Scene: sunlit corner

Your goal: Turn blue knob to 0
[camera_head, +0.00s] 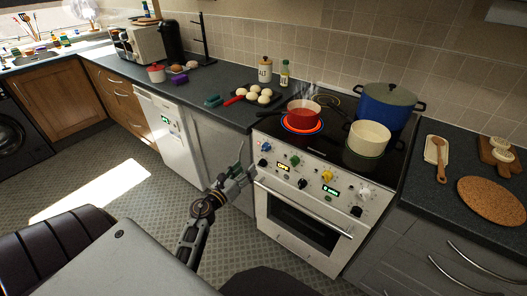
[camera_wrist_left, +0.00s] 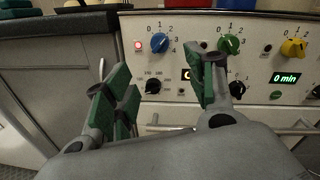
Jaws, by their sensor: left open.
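The blue knob (camera_head: 267,147) is at the left end of the upper row on the white stove's front panel. In the left wrist view the blue knob (camera_wrist_left: 159,42) has marks 0 to 4 around it. Its grip is tilted toward the upper right, away from the 0; the exact mark is unclear. A small red light (camera_wrist_left: 138,45) glows to its left. My left gripper (camera_head: 243,167) is open and empty, in front of the panel's left end, apart from the knob. In the wrist view its green-padded fingers (camera_wrist_left: 165,82) stand below and either side of the knob.
A green knob (camera_wrist_left: 229,44), a yellow knob (camera_wrist_left: 293,48) and black knobs (camera_wrist_left: 153,87) are close by. The oven door handle (camera_head: 300,212) runs below. A steaming red pot (camera_head: 302,113) stands on a glowing burner. The floor left of my arm is clear.

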